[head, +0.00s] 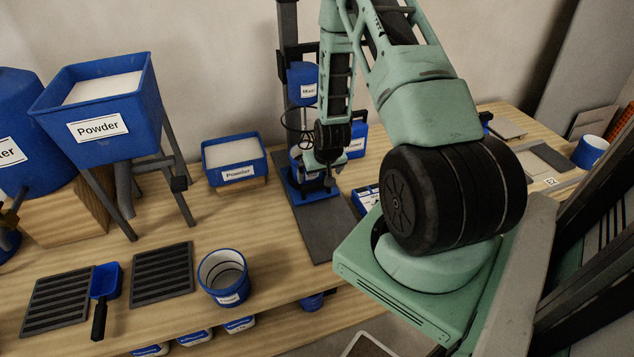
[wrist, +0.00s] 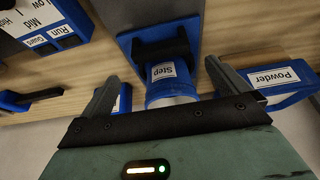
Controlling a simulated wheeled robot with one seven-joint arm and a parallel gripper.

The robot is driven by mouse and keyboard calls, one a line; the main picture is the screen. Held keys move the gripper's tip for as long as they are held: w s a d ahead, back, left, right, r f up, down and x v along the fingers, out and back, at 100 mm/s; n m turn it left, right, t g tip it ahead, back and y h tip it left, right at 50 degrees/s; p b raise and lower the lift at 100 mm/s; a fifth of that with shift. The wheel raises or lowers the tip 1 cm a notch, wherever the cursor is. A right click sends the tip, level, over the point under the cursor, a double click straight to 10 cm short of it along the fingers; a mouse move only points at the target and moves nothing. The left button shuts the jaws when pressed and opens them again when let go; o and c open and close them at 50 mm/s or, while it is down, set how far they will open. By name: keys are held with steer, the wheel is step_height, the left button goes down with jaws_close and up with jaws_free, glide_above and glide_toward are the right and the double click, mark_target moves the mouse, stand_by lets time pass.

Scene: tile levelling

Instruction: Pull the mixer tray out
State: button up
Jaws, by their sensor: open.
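The mixer (head: 303,85) stands at the back middle of the bench, with a blue head on a dark upright. Its blue tray (head: 318,192) sits low at the foot of the upright on a dark base plate. In the wrist view a blue part with a black bar (wrist: 162,48), apparently the tray's front and handle, lies just beyond the fingertips. A blue and white container labelled "Step" (wrist: 172,80) shows between the fingers. My gripper (head: 325,168) is open and above the tray; it also shows in the wrist view (wrist: 161,73). Contact cannot be told.
A blue powder box (head: 235,160) stands left of the mixer and a powder hopper (head: 100,95) farther left. A control box (wrist: 45,25) is near the gripper. A blue bucket (head: 223,277) stands at the front edge. The dark base plate (head: 325,230) is clear in front.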

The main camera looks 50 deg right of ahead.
mark_target(316, 185)
steer(key=x, duration=0.7)
steer(key=shift+f, duration=0.15)
steer(key=shift+c, duration=0.3)
steer(key=c, duration=1)
